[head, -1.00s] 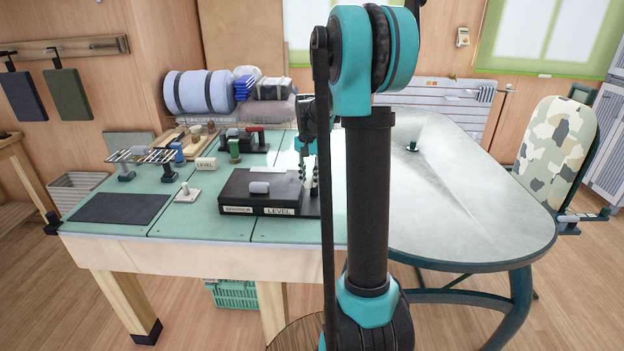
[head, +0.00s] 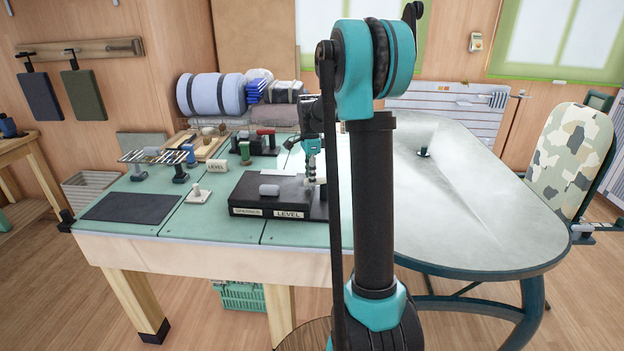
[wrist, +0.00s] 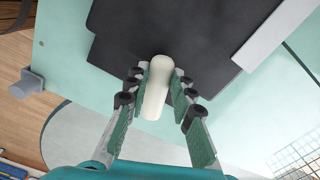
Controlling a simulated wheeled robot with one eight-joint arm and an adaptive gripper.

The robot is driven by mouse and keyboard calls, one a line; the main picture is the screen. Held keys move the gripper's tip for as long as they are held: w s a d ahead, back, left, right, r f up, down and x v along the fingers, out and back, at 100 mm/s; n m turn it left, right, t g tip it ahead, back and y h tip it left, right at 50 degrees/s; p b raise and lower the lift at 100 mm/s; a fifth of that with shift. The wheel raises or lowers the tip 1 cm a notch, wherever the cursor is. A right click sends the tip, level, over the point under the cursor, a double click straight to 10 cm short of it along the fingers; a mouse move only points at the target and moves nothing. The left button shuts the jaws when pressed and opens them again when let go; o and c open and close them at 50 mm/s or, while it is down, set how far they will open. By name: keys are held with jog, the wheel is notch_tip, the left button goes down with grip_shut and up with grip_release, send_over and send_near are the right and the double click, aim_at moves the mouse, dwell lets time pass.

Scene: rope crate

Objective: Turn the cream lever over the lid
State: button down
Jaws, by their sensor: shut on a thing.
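The cream lever (wrist: 154,98) is a short rounded bar in the wrist view. My gripper (wrist: 158,78) is shut on it, with one green-padded finger along each side. In the head view my gripper (head: 311,168) points down at the right end of a low black box (head: 278,213). The lever is small and partly hidden there. The box's dark flat top (wrist: 180,35) lies beyond the lever in the wrist view. I cannot tell the lid apart from the box top.
A white knob on a plate (head: 199,194) and a dark mat (head: 129,207) are to the left on the green table. A grey oval table (head: 470,200) is at right.

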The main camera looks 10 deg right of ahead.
jog(key=shift+w+m, duration=0.55)
jog(key=shift+m, duration=0.55)
jog(key=c, duration=1.3)
grip_release()
notch_tip(320, 180, up, 12)
jog(key=s+a+f+n+t, duration=0.1)
jog(key=s+f+n, duration=0.5)
jog(key=s, duration=0.5)
jog(key=s+f+n+t, duration=0.1)
jog(key=s+f+n, duration=0.6)
jog(key=s, duration=0.3)
jog(key=s+a+f+n+t, duration=0.1)
jog(key=s+f+n+t, duration=0.1)
jog(key=s+f+n, duration=0.4)
jog(key=shift+s+a+f+n, duration=0.15)
jog(key=shift+s+f, duration=0.15)
jog(key=shift+s, duration=0.65)
jog(key=shift+s+a+f+n, duration=0.1)
jog(key=shift+s+f, duration=0.2)
jog(key=shift+s, duration=0.6)
jog(key=shift+s+a+f+n, duration=0.15)
jog(key=shift+s+f, duration=0.15)
jog(key=shift+s, duration=0.65)
